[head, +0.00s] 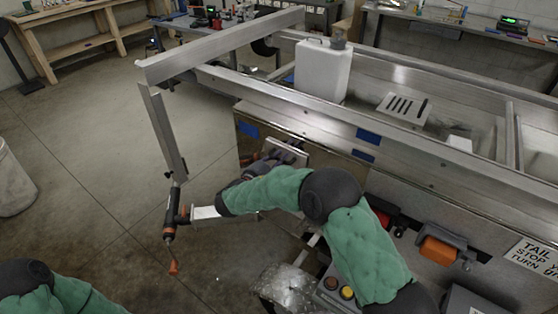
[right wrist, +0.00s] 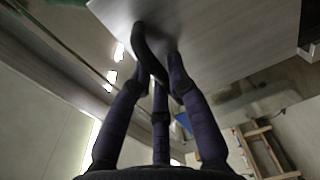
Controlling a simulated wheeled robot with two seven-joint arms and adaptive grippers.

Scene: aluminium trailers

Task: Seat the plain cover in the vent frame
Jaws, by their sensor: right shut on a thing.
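My right gripper (head: 278,158) is in front of the trailer's side wall, partly hidden by my own green-sleeved arm. In the right wrist view my right gripper (right wrist: 155,72) has its dark fingers closed on the edge of a flat grey panel, which looks like the plain cover (right wrist: 215,38). Part of the panel also shows as a pale plate (head: 289,148) in the head view, close to the wall. Whether it touches the wall cannot be told. I cannot make out the vent frame for sure. My left arm enters at bottom left, its gripper out of view.
A white slotted piece (head: 404,108) and a white jug (head: 323,70) are on the trailer (head: 300,120). An upright metal post (head: 163,130) with a dark and orange tool-like part (head: 172,215) stands left of my arm. An orange lamp (head: 440,249) is at right.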

